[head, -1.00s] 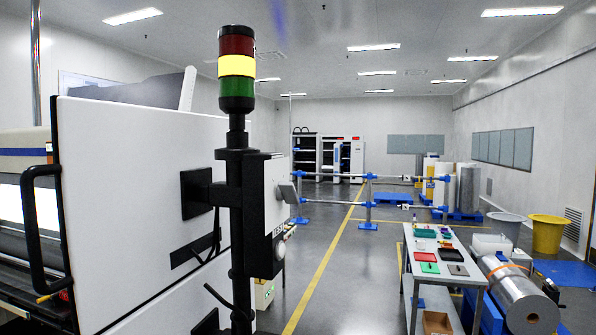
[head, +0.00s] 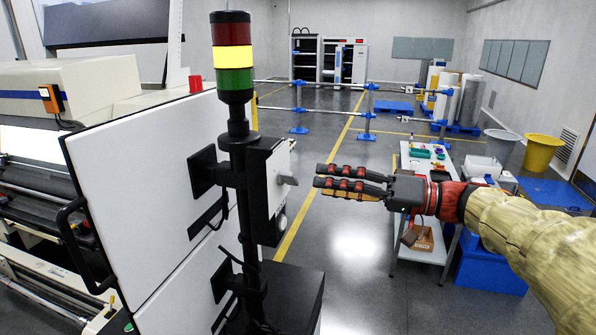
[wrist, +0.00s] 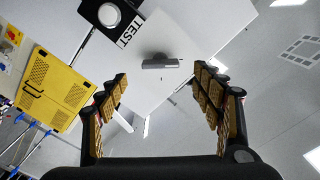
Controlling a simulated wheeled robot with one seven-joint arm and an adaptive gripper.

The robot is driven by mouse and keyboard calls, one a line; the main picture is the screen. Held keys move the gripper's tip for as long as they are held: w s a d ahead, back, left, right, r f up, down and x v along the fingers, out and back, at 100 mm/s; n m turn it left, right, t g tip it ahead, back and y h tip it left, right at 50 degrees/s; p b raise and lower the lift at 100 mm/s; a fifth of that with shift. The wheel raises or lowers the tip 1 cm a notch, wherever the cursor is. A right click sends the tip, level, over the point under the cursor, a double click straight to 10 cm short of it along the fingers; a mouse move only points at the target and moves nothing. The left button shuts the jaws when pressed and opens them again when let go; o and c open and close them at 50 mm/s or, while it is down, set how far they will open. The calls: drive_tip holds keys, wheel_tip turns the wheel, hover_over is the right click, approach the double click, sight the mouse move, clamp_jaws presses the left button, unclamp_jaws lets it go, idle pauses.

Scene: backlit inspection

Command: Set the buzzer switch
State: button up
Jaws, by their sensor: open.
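The switch box (head: 277,180) is mounted on the black pole under the signal tower. The buzzer switch, a grey lever (head: 288,180), sticks out of its right side. In the wrist view the lever (wrist: 160,62) shows as a short dark-grey bar on a white face, ahead of and between the fingers. A round white button (wrist: 108,14) beside the word TEST is above left of it. My gripper (head: 319,177) is right of the lever, apart from it, fingers pointing left. In the wrist view my gripper (wrist: 160,76) is open, with nothing between its fingers.
The signal tower (head: 234,60) has red, lit yellow and green sections. White machine panels (head: 135,180) stand left of the pole. A table (head: 415,250) with small items and a blue bin (head: 490,268) are behind my arm. Open floor (head: 350,235) lies below my gripper.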

sight(296, 181)
drive_tip(key=p+x, duration=0.2)
drive_tip(key=x, duration=0.5)
drive_tip(key=shift+s+f, duration=0.1)
drive_tip(key=shift+c, duration=0.7)
drive_tip(key=c, duration=1)
